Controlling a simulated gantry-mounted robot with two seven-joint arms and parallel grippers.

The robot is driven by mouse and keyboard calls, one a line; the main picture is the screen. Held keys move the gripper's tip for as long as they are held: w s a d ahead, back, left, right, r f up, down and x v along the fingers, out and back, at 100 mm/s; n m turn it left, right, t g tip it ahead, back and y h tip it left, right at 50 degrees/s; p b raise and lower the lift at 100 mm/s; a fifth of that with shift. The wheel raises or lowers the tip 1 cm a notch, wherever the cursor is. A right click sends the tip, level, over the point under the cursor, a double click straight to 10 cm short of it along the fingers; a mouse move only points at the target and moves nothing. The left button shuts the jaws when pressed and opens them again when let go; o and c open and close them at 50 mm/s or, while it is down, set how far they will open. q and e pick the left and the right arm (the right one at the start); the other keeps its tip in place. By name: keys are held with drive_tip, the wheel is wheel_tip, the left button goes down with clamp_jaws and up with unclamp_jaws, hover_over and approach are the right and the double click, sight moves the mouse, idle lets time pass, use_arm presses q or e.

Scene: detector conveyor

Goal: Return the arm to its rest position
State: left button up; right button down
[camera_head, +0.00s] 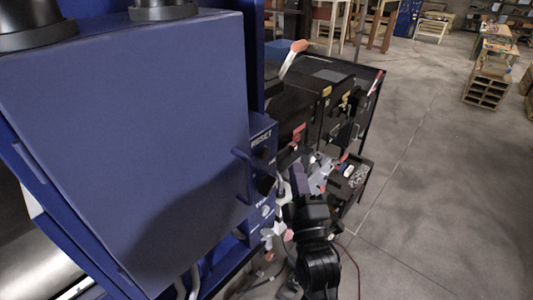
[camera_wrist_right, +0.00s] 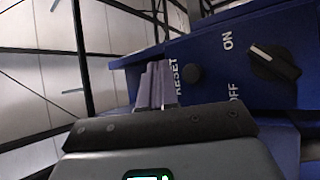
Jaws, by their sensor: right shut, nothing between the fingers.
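My right gripper (camera_head: 298,178) is shut and empty, with its purple fingers beside the blue control panel (camera_head: 262,170) in the head view. In the right wrist view its fingers (camera_wrist_right: 158,80) are together, in front of the panel and just left of the RESET label. The black RESET button (camera_wrist_right: 192,73) shows to the right of the fingertips. My right arm (camera_head: 315,255) comes up from the bottom of the head view. My left gripper is not in view.
The large blue detector housing (camera_head: 125,130) fills the left. A black knob (camera_wrist_right: 274,62) with ON and OFF labels is on the panel. A dark cart (camera_head: 335,85) with tools stands beyond my right gripper. The floor (camera_head: 440,190) on the right is clear.

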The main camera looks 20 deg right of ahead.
drive_tip(key=shift+f, duration=0.1)
drive_tip(key=s+d+f+m+g, duration=0.1)
drive_tip(key=s+f+g, duration=0.25)
drive_tip(key=f, duration=0.45)
drive_tip(key=s+d+f+g+y+p, duration=0.15)
drive_tip(key=s+f, duration=0.25)
drive_tip(key=f, duration=0.4)
drive_tip(key=s+d+f+m+g+b, duration=0.1)
drive_tip(key=s+f+g, duration=0.25)
drive_tip(key=f, duration=0.45)
drive_tip(key=s+f+m+g, duration=0.4)
drive_tip(key=s+g, duration=0.1)
drive_tip(key=s, duration=0.4)
drive_tip(key=s+f+m+g, duration=0.4)
drive_tip(key=s+f+g, duration=0.1)
drive_tip(key=s, duration=0.4)
drive_tip(key=shift+s+d+m+g+y+p, duration=0.15)
drive_tip(key=shift+s+m+g+y+p, duration=0.1)
drive_tip(key=shift+m+g+y+p, duration=0.15)
